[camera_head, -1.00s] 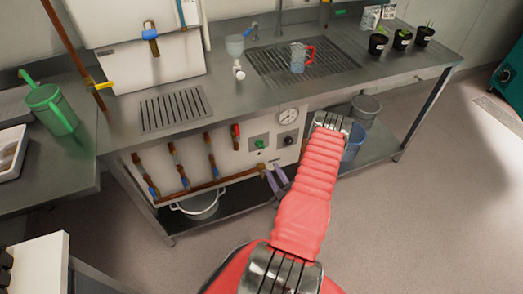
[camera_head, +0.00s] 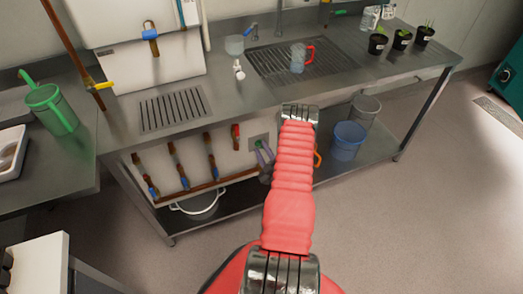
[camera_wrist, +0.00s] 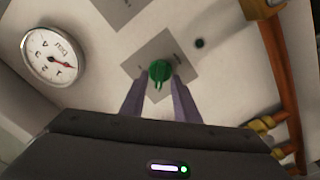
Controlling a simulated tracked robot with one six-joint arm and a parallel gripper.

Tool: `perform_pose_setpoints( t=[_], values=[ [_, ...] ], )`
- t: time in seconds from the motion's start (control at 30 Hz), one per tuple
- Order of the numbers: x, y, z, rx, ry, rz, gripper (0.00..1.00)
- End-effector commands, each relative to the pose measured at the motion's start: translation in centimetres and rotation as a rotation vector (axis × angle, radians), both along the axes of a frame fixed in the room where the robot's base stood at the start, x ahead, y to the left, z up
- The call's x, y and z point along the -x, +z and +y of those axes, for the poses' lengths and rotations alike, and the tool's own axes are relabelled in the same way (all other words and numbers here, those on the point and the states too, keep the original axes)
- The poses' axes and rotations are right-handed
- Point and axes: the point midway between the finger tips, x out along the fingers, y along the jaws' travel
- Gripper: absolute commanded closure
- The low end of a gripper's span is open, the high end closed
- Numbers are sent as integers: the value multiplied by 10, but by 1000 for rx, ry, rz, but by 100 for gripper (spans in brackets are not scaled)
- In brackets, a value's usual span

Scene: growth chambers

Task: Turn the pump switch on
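The green switch knob (camera_wrist: 160,70) sits on a square grey plate (camera_wrist: 143,60) on the pale panel under the bench. A green bit of the knob also shows in the head view (camera_head: 259,142), just beyond my fingers. My gripper (camera_wrist: 157,82) is open, its two purple-grey fingers apart. In the wrist view its fingertips lie just below the knob, one toward each side. I cannot tell whether they touch it. In the head view my gripper (camera_head: 264,156) is in front of the panel, at the switch.
A round dial gauge (camera_wrist: 52,55) is left of the switch in the wrist view. Copper pipes (camera_wrist: 280,60) with yellow fittings run on the right. In the head view, red and blue valves (camera_head: 211,160) are left of my gripper, and a blue bucket (camera_head: 348,140) stands on the lower shelf.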

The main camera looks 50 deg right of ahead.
Motion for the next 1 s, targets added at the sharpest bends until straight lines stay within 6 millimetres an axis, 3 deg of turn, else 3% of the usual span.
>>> perform_pose_setpoints(
  t=[0.4,0.8,1.0],
  values=[
    [-6,0,-4,-2,0,1,72],
    [-6,0,-3,-2,0,1,100],
    [-6,-1,-3,-3,1,1,100]
  ],
)
